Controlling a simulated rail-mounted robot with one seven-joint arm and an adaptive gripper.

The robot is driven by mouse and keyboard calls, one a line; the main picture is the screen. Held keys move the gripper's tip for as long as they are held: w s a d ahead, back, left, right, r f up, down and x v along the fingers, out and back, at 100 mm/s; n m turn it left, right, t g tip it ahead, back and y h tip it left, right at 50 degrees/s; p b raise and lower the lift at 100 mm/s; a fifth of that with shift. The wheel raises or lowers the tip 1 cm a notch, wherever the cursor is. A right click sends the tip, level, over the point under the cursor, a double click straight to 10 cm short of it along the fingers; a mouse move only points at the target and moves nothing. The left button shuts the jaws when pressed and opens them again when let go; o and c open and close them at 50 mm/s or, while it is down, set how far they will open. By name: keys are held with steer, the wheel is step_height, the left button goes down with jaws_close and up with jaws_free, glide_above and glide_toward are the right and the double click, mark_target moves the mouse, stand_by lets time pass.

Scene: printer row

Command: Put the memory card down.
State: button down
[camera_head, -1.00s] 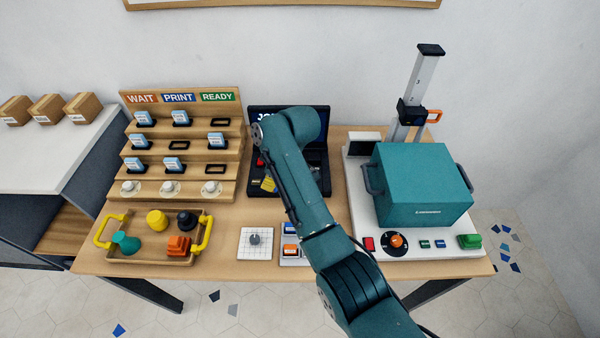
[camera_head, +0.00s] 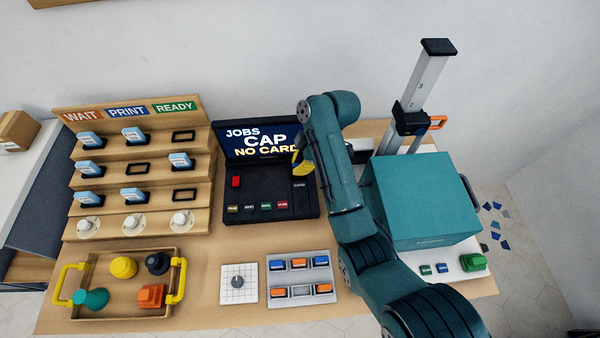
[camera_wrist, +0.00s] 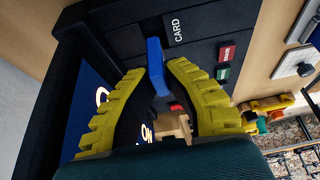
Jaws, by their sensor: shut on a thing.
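The memory card (camera_wrist: 155,62) is blue and shows in the wrist view between the yellow fingertips of my gripper (camera_wrist: 156,72), which is shut on it. The card's far end is close to a dark panel with a CARD label; I cannot tell whether it touches the panel or sits in a slot. In the head view my gripper (camera_head: 303,165) is at the right side of the black console (camera_head: 265,205), partly behind my arm. The card is hidden there. The console screen (camera_head: 262,143) reads JOBS, CAP, NO CARD.
A stepped rack (camera_head: 88,168) with WAIT, PRINT and READY columns holds several blue-and-white cards at the left. A handled tray (camera_head: 115,314) with coloured pieces is in front. A teal box (camera_head: 420,200) stands at the right, close to my arm.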

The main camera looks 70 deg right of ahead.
steer(key=shift+f+b, duration=0.55)
steer(key=shift+f, duration=1.35)
steer(key=shift+f, duration=0.2)
steer(key=c, duration=1.2)
jaws_free()
steer(key=shift+a, duration=0.1)
steer(key=shift+r, duration=0.1)
steer(key=shift+r, duration=0.35)
steer(key=p+v, duration=0.6)
steer(key=v, duration=0.5)
steer(key=shift+r, duration=0.25)
